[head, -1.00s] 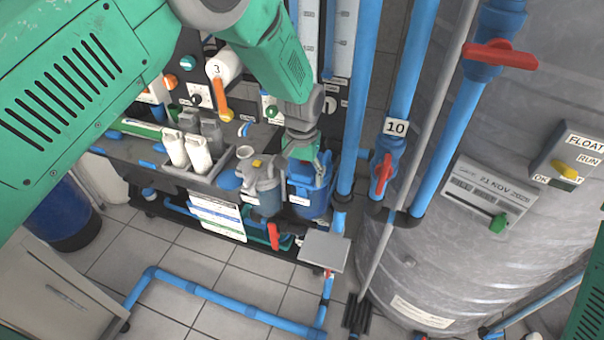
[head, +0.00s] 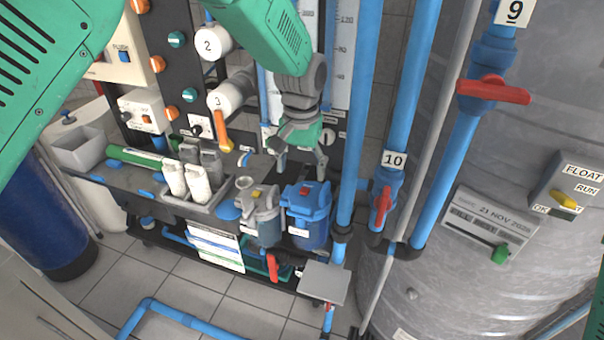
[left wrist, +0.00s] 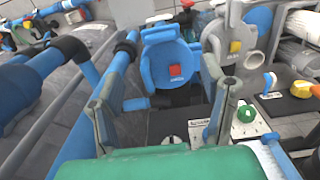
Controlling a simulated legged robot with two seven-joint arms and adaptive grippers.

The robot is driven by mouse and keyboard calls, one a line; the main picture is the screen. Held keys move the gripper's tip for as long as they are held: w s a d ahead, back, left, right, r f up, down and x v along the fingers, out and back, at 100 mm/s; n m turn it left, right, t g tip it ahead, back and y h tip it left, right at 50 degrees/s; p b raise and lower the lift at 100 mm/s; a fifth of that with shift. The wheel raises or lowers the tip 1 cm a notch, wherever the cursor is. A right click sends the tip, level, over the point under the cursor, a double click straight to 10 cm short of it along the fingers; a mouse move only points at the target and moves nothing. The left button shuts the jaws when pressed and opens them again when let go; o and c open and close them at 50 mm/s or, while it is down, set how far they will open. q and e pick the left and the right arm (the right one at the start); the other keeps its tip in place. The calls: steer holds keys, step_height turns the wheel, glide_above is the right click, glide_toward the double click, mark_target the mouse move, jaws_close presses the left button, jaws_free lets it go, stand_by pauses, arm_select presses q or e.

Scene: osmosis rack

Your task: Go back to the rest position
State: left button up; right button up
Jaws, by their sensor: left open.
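My left gripper (head: 301,172) is open and empty in the head view, its fingers pointing down. It is above and behind the blue filter housing (head: 307,219), apart from it. The housing has a red button on its lid and stands upright beside a grey housing (head: 262,222) with a yellow button. In the left wrist view, the open fingers of my left gripper (left wrist: 163,75) frame the blue housing (left wrist: 172,68), with nothing between them. The grey housing (left wrist: 238,47) shows to the right there. My right gripper is not in view.
Blue vertical pipes (head: 360,110) stand close to the right of my left gripper. A red-handled valve (head: 382,205) and a large grey tank (head: 520,130) are further right. White bottles (head: 197,183) stand in a holder at left. A grey plate (head: 324,282) is in front.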

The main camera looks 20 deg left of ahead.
arm_select(q)
steer(key=shift+f, duration=0.1)
steer(key=s+a+f+b, duration=0.35)
steer(key=s+f, duration=0.45)
steer(key=f, duration=0.4)
steer(key=s+a+f+b, duration=0.2)
steer(key=s+a+f, duration=0.2)
steer(key=s+f, duration=0.6)
steer(key=s+a+f+b, duration=0.2)
steer(key=s+f, duration=0.2)
steer(key=s, duration=0.5)
steer(key=s+a+f+b, duration=0.2)
steer(key=s+f, duration=0.3)
steer(key=s, duration=0.4)
steer(key=shift+f+t+b, duration=0.3)
steer(key=shift+b, duration=0.05)
